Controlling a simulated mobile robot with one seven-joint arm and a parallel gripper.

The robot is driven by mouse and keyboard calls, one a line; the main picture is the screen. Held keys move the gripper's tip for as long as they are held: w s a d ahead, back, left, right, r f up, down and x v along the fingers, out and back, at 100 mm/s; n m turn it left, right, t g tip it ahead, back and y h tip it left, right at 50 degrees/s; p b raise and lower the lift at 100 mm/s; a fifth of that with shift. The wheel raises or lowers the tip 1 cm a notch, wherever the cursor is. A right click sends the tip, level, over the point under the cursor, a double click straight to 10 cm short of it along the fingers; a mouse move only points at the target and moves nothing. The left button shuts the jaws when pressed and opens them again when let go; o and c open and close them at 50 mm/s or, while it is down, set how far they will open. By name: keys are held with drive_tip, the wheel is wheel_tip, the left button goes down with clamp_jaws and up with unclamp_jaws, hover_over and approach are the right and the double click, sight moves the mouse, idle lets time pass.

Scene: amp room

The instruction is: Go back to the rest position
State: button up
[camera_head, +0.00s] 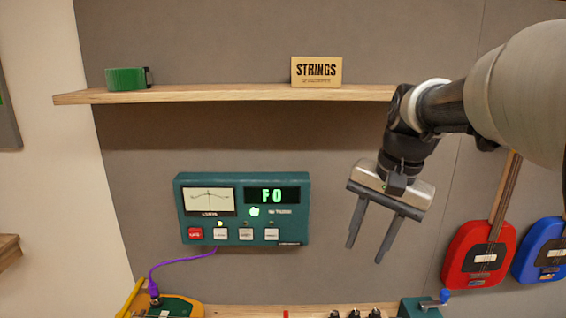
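My gripper (368,252) hangs at the right of the middle in the head view, fingers pointing down. Its two dark fingers are apart, with nothing between them. It is to the right of the green tuner box (246,232), apart from it in the picture. My arm reaches in from the upper right.
A wooden shelf (220,95) on the wall carries a green roll (126,79) and a STRINGS box (316,71). A red guitar (478,254) and a blue guitar (541,249) hang at right. A purple cable (178,262) runs to a yellow-green device (168,305) below.

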drive_tip(key=s+a+n+t+h+p, duration=0.1)
drive_tip(key=s+n+t, duration=0.3)
drive_tip(key=s, duration=1.1)
drive_tip(key=a+n, duration=0.1)
drive_tip(key=n, duration=0.1)
drive_tip(key=shift+f+n+h, duration=0.3)
drive_tip(key=shift+f+n, duration=0.1)
idle(0.7)
